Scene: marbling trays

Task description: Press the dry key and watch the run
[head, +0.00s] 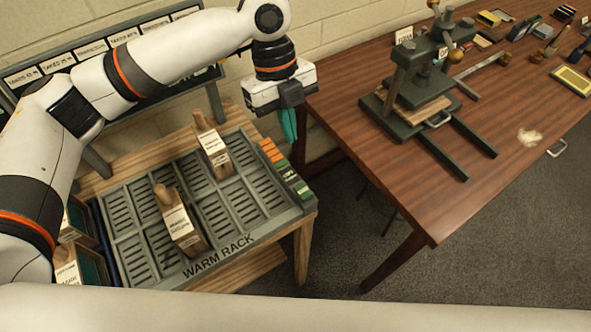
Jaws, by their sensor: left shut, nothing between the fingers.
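The warm rack (218,262) is a grey slotted tray on a wooden stand. At its right edge is a strip with an orange block (271,150) and a green block (290,178); labels on them are too small to read, so I cannot tell which is the dry key. My left gripper (289,135), with teal fingers, points down and is shut and empty. It appears just beyond the strip's far end, near the orange part; I cannot tell its height or any contact. My right gripper is out of view.
Two labelled wooden-handled blocks (180,228) (212,149) stand on the rack. A labelled board (91,47) stands behind it. At right, a brown table (400,192) carries a dark press (412,88) and several tools. Floor shows between the stand and table.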

